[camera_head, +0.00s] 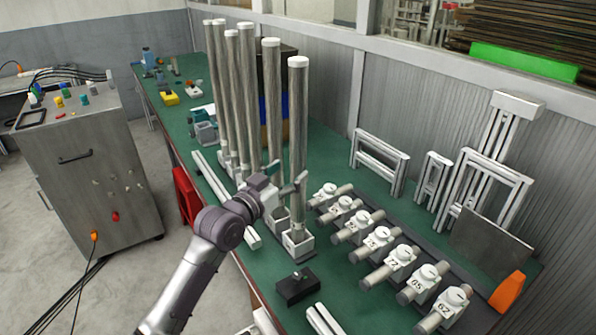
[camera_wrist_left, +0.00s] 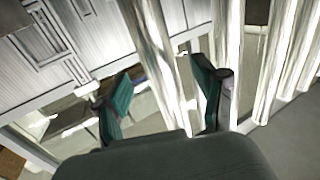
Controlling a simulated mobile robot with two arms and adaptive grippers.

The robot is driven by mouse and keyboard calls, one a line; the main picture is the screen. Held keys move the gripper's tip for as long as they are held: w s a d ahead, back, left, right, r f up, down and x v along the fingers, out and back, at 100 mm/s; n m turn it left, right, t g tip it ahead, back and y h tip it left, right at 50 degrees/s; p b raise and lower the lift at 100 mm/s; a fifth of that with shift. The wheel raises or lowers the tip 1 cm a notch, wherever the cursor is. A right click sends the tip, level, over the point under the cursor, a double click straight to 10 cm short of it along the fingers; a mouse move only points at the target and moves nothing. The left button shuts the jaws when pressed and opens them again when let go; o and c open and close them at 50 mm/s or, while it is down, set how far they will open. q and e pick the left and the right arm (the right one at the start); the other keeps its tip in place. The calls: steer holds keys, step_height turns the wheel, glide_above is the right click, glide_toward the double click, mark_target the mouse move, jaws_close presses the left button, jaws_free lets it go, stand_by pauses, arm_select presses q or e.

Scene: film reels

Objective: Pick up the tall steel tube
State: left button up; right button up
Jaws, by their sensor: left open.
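Several tall steel tubes stand upright in white square holders on the green bench. The nearest tall steel tube (camera_head: 298,120) stands at the front right of the group, in its holder (camera_head: 297,246). My left gripper (camera_head: 287,180) is open at the lower part of this tube, with one finger overlapping it in the head view. In the left wrist view the open fingers (camera_wrist_left: 160,80) stand apart, and a bright tube (camera_wrist_left: 162,60) runs through the gap between them. Whether the fingers touch it I cannot tell. My right gripper is not in view.
More tubes (camera_head: 247,100) stand close behind and to the left. A row of numbered white fittings (camera_head: 375,238) lies to the right. A black block (camera_head: 296,287) sits in front of the holder. White frames (camera_head: 380,160) lean near the back wall. A grey cabinet (camera_head: 90,170) stands left.

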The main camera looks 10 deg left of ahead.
mark_target(293, 169)
arm_select(q)
steer(key=x, duration=0.4)
steer(key=shift+p, duration=0.35)
steer(key=shift+w+d+f, duration=0.15)
steer(key=shift+w, duration=0.1)
steer(key=shift+c, duration=0.3)
jaws_close()
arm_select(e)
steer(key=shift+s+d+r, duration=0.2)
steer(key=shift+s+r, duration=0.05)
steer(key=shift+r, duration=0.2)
